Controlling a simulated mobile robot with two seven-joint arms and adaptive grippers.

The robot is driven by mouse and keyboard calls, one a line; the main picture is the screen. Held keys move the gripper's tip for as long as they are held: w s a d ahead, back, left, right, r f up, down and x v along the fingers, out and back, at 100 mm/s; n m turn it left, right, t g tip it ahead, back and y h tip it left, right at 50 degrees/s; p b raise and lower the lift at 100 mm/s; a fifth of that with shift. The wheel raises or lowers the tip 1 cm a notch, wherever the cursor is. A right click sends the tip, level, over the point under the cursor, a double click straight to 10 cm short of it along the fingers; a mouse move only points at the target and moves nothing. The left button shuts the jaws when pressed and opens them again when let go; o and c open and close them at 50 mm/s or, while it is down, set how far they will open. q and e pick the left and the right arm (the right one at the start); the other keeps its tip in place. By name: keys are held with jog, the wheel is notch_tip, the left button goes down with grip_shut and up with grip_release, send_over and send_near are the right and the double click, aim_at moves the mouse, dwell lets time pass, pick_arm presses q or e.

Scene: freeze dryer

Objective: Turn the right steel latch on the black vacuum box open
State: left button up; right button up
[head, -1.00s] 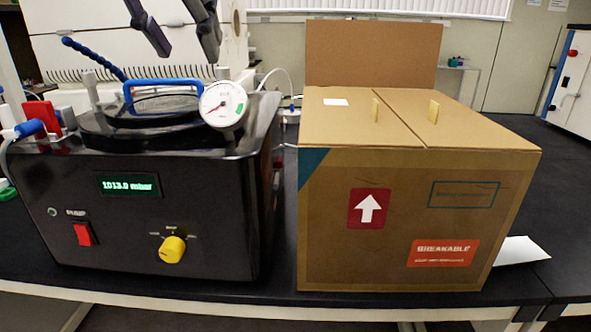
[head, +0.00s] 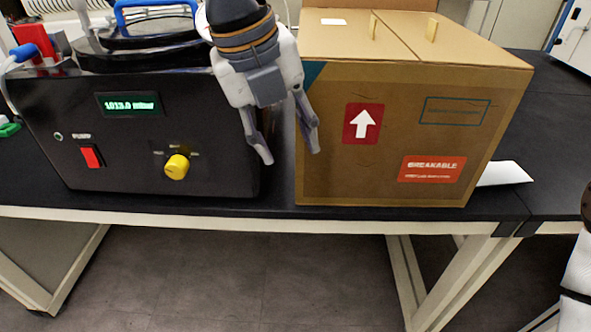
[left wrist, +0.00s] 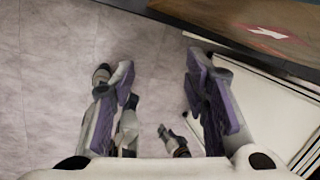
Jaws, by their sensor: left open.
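The black vacuum box (head: 200,110) stands at the left of the bench in the head view, its top partly cut by the upper edge. The blue handle (head: 150,4) on its round lid shows only in part. The right steel latch is hidden behind my left arm, which crosses the box's right end. My left gripper (head: 292,155) is open and empty, pointing down in front of the gap between the vacuum box and the cardboard box. In the left wrist view its two fingers (left wrist: 160,95) are apart over the floor. My right gripper is not visible.
A cardboard box (head: 390,180) stands close to the right of the vacuum box. The bench's front edge (head: 340,213) runs below both, with open floor (head: 250,270) in front. The yellow knob (head: 177,167) and red switch (head: 92,156) are on the vacuum box's front.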

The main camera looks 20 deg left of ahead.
pick_arm(q)
jog(key=shift+n+g+h, duration=0.4)
jog(key=shift+n+g, duration=0.2)
jog(key=shift+n, duration=0.2)
jog(key=f, duration=0.1)
jog(key=s+d+f, duration=0.1)
jog(key=f, duration=0.1)
jog(key=d+f, duration=0.1)
jog(key=shift+s+f, duration=0.3)
jog(key=shift+s, duration=0.05)
